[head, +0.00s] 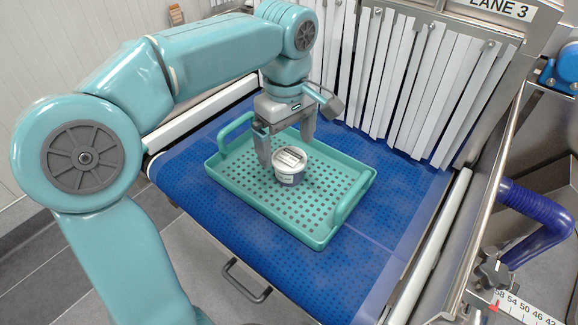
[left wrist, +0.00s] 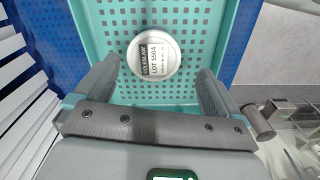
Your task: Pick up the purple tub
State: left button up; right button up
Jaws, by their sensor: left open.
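The purple tub (head: 289,167) is small and upright, with a white printed lid. It stands on the teal perforated tray (head: 338,213). In the left wrist view the tub's lid (left wrist: 153,56) reads "COLESLAW LOT 5504". My left gripper (head: 286,151) is open above the tray, with its fingers pointing down right by the tub. In the left wrist view the left gripper (left wrist: 159,68) has its fingers spread wide, and the lid lies between their lines, mostly beyond the tips. I cannot tell whether a finger touches the tub. My right gripper is not in view.
Metal rails run along the belt's sides. A blue hose (head: 535,225) is at the right.

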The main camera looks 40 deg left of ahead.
aim_at(288, 157)
pick_arm(q)
jog(key=f, duration=0.4)
jog(key=shift+w+a+f, duration=0.15)
jog(key=shift+a+f, duration=0.1)
jog(key=shift+f, duration=0.1)
jog(key=shift+w+f, duration=0.15)
jog(key=shift+w+d, duration=0.25)
jog(key=shift+s+a, duration=0.2)
jog(key=shift+s, duration=0.1)
jog(key=c, duration=1)
jog(key=shift+w+d, duration=0.1)
jog(key=shift+w, duration=0.15)
jog(key=shift+s+r, duration=0.1)
jog(key=shift+r, duration=0.3)
notch_tip(288, 157, up, 19)
jog(key=p, duration=0.4)
jog(key=shift+r, duration=0.15)
